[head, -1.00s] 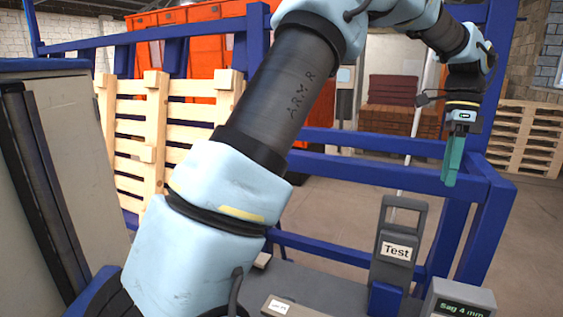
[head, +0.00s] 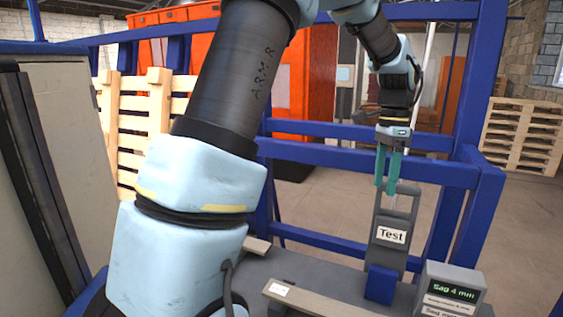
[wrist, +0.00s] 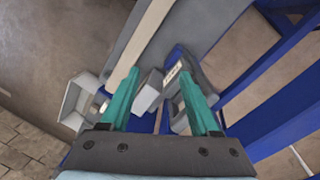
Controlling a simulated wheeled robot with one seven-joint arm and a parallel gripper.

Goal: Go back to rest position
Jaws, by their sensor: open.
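My gripper (head: 388,170) hangs from my arm at the upper right of the head view, with its green fingers pointing down. The fingers are apart and nothing shows between them. In the head view it overlaps the top of the grey "Test" device (head: 391,236), but I cannot tell whether they touch. In the wrist view my gripper (wrist: 162,102) shows both green fingers spread, with the grey bench and devices below. No separate rest holder is visible.
A grey display box (head: 452,291) reading "Sag 4 mm" stands right of the device. A long board (head: 325,302) lies on the bench. Blue frame rails (head: 420,170) run behind the gripper. Wooden pallets (head: 522,135) and an orange cabinet (head: 318,90) stand beyond.

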